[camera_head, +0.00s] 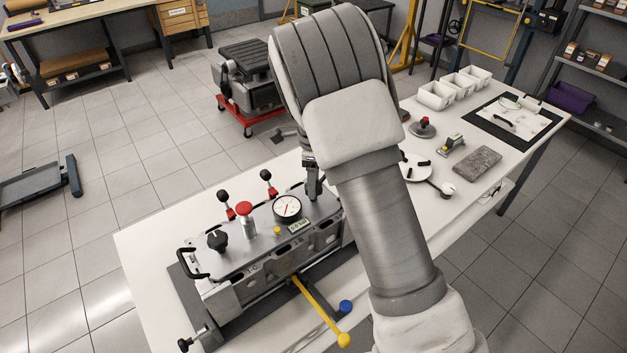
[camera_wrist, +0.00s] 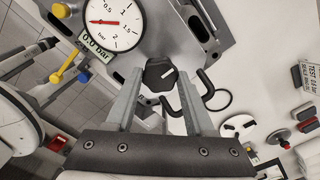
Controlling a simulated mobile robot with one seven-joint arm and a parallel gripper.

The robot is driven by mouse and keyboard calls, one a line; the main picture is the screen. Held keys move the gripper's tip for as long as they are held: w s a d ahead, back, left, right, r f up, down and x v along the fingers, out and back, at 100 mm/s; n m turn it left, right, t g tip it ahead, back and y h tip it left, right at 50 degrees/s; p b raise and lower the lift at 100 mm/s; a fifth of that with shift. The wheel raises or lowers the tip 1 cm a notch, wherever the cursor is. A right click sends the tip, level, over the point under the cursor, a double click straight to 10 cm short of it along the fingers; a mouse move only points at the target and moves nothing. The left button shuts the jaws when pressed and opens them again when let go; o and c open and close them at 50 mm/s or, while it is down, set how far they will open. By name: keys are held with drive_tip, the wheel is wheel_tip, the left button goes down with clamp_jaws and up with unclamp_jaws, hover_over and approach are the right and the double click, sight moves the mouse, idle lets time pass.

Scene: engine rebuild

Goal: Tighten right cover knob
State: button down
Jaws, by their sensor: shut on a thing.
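The right cover knob (camera_wrist: 158,76) is black and lobed, with a white mark on top. In the wrist view it sits between the two grey fingers of my gripper (camera_wrist: 160,84), which is shut on it. In the head view my gripper (camera_head: 313,190) points down at the right end of the cover plate (camera_head: 262,238), and its fingers hide this knob. The matching left black knob (camera_head: 217,240) stands upright at the plate's left end.
A pressure gauge (camera_head: 287,207), red-topped parts (camera_head: 244,209) and a yellow lever (camera_head: 322,313) surround the work. A black handle (camera_head: 190,266) is at the left end. White bins (camera_head: 436,95) and loose parts occupy the table's far right.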

drive_tip(key=shift+c, duration=1.3)
unclamp_jaws()
wheel_tip(320, 180, up, 17)
drive_tip(key=shift+r, duration=0.2)
